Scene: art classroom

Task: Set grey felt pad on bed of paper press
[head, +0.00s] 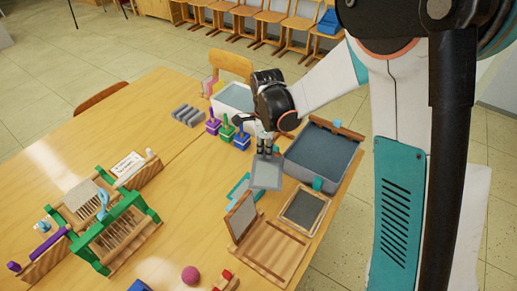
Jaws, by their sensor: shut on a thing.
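My gripper (266,151) points down over the right part of the table and is shut on a flat grey square, the grey felt pad (267,174). The pad hangs tilted below the fingers, beside the left wall of a grey tub. A wooden hinged stand (272,249) with a grooved flat base and a raised, tilted panel (241,215) is nearer the front; it looks like the paper press, with its bed open and bare. The pad is apart from it, behind it. A teal item (238,187) is partly hidden by the pad.
The grey tub (340,163) stands right of the pad. A framed dark screen (304,210) lies right of the hinged stand. Coloured stamps (228,131) stand behind left. A green-framed wooden rack (115,231) is at left. A pink ball (190,274) lies in front. The table's middle is clear.

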